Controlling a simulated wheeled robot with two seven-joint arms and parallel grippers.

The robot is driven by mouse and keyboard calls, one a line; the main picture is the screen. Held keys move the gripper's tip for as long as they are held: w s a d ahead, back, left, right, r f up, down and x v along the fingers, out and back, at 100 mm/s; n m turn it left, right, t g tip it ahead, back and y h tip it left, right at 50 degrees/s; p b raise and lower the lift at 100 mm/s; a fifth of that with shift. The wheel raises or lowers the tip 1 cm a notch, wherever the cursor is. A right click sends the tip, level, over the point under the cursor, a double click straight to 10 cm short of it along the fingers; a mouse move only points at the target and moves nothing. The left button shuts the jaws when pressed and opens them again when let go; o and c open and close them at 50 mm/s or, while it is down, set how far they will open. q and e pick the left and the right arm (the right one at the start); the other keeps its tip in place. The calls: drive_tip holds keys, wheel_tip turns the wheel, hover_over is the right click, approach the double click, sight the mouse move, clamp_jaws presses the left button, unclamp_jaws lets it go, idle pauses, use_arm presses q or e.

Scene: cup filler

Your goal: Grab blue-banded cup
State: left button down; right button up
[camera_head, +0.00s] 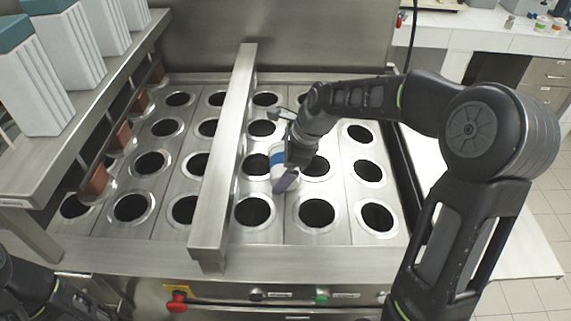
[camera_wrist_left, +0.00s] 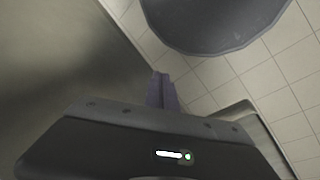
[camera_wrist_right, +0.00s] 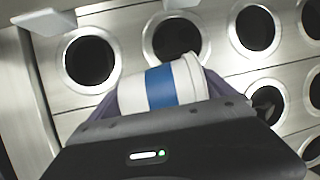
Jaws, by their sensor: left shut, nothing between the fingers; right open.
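The blue-banded cup (camera_wrist_right: 160,86) is white with a wide blue band. In the right wrist view it lies across the picture between the two fingers of my right gripper (camera_wrist_right: 165,95), one finger at each end side. In the head view the cup (camera_head: 278,160) shows at my right gripper (camera_head: 288,165), above the holed steel plate, partly hidden by the gripper. My right gripper is open around the cup; whether the fingers touch it I cannot tell. In the left wrist view my left gripper (camera_wrist_left: 162,92) is shut and empty, away from the cup.
The steel plate (camera_head: 160,228) has rows of round holes. A raised steel bar (camera_head: 232,140) runs across it, left of my right gripper. A shelf (camera_head: 100,95) with tall white containers (camera_head: 35,80) stands at the left. Red and green knobs sit on the front panel.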

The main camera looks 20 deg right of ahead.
drive_tip(key=shift+c, duration=0.3)
drive_tip(key=c, duration=0.9)
